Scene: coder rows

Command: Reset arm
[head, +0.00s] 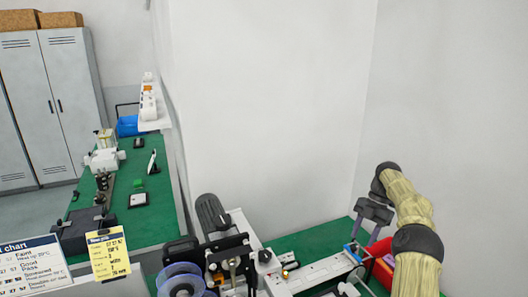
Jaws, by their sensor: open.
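My arm, in a tan sleeve with dark grey joints, rises at the right of the head view. My gripper (367,226) is at its far end, dark grey, pointing down with its jaws open. I see nothing held between them. It hangs in front of the white wall, above the right part of the near green bench.
A machine with a clear blue-tinted reel (180,281) and a long white conveyor (315,273) fill the near bench. The left green bench (150,215) holds small devices. A yellow note (109,257) and a white chart (34,268) stand front left. Grey lockers (50,110) are behind.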

